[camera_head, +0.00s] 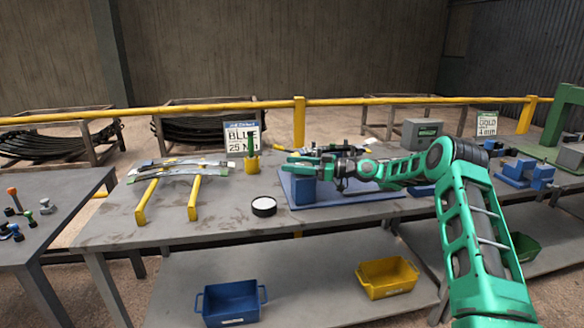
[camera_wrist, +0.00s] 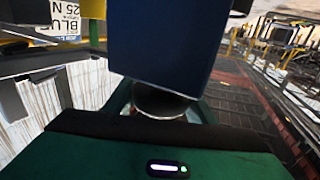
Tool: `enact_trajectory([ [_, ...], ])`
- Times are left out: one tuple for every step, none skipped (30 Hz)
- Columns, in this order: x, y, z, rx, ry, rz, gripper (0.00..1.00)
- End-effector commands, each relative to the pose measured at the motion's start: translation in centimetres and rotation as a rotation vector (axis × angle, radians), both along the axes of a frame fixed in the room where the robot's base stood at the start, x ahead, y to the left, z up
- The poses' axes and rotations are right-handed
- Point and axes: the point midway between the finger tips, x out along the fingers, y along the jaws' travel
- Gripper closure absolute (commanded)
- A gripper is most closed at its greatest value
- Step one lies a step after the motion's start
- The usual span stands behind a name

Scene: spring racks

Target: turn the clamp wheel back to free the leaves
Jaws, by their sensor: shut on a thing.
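A blue clamp fixture (camera_head: 304,191) stands on the grey bench, on a blue base plate (camera_head: 345,194). My green gripper (camera_head: 302,162) reaches in from the right, at the top of the blue block. In the wrist view the blue block (camera_wrist: 165,45) fills the middle. A round metal part (camera_wrist: 160,101), apparently the clamp wheel, sits between it and my gripper. My gripper is shut on that part, though the fingers mostly hide the contact.
Curved loose leaves (camera_head: 182,163) rest on yellow stands (camera_head: 147,200) at the left. A black round tin (camera_head: 264,206) and a yellow pot (camera_head: 252,164) stand left of the fixture. Blue (camera_head: 232,302) and yellow (camera_head: 387,278) bins are on the lower shelf.

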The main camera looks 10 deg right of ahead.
Motion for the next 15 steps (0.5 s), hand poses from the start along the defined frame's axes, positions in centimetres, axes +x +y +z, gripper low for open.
enact_trajectory([
  [0.24,-0.37,0.08,0.000,-0.004,0.007,0.72],
  [0.22,-0.36,0.07,-0.001,-0.004,0.016,0.72],
  [0.20,-0.36,0.07,0.000,-0.003,0.026,0.72],
  [0.18,-0.35,0.08,0.000,-0.003,0.034,0.72],
  [0.13,-0.34,0.07,0.000,-0.003,0.040,0.72],
  [0.13,-0.33,0.12,0.000,-0.004,0.047,0.72],
  [0.13,-0.34,0.16,0.000,-0.004,0.051,0.72],
  [0.13,-0.35,0.16,0.000,-0.003,0.055,0.72],
  [0.11,-0.34,0.14,0.000,-0.002,0.060,0.72],
  [0.11,-0.34,0.13,0.000,-0.002,0.062,0.72],
  [0.11,-0.35,0.14,0.000,-0.002,0.064,0.72],
  [0.12,-0.37,0.15,0.000,-0.002,0.066,0.72],
  [0.12,-0.37,0.16,0.000,-0.002,0.066,0.72],
  [0.13,-0.38,0.18,0.000,-0.003,0.067,0.72],
  [0.14,-0.40,0.18,0.000,-0.003,0.067,0.72],
])
